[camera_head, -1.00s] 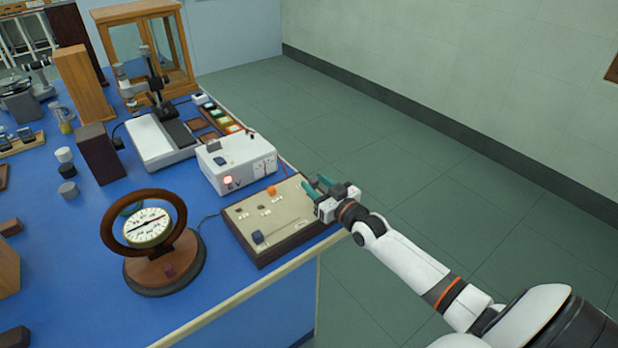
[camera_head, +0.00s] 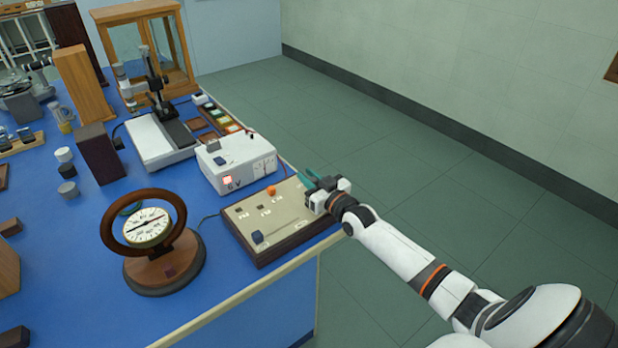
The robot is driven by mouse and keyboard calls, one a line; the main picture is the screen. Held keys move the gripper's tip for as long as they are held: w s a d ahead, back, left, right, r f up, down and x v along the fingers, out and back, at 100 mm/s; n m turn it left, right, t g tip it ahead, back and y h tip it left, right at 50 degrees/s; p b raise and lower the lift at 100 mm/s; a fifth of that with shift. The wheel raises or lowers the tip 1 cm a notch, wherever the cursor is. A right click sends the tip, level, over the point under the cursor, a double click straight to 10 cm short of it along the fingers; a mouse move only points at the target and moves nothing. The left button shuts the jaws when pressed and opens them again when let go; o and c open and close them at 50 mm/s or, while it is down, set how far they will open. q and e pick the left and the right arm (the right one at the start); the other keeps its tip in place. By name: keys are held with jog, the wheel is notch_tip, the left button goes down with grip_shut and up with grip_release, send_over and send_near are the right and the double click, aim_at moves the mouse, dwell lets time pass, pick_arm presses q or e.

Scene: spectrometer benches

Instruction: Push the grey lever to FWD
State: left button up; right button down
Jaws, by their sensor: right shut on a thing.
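The control panel (camera_head: 247,217) is a beige-topped dark wooden box at the right edge of the blue bench. It carries an orange knob (camera_head: 271,190) near its back and a blue knob (camera_head: 257,237) near its front. The lever itself is hidden by the gripper, and the panel's lettering is too small to read. My left gripper is not in view.
A white power supply (camera_head: 236,165) with a lit red display stands just behind the panel. A round dial instrument with a wooden ring (camera_head: 165,262) stands to its left. Open floor (camera_head: 420,200) lies right of the bench edge.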

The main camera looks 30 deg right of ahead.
jog(key=shift+w+r+p, duration=0.1)
jog(key=shift+r+p, duration=0.05)
jog(key=shift+p, duration=0.35)
jog(key=w+g+p, duration=0.1)
jog(key=g+p, duration=0.1)
jog(key=p, duration=0.2)
jog(key=shift+g, duration=0.4)
jog(key=shift+w+f+g+p, duration=0.45)
jog(key=shift+g+p, duration=0.35)
jog(key=shift+p, duration=0.1)
jog(key=shift+w+f+g+p, duration=0.15)
jog(key=shift+f+g+p, duration=0.25)
jog(key=shift+g, duration=0.3)
jog(key=c, duration=1.3)
grip_release()
jog(key=shift+a+f, duration=0.1)
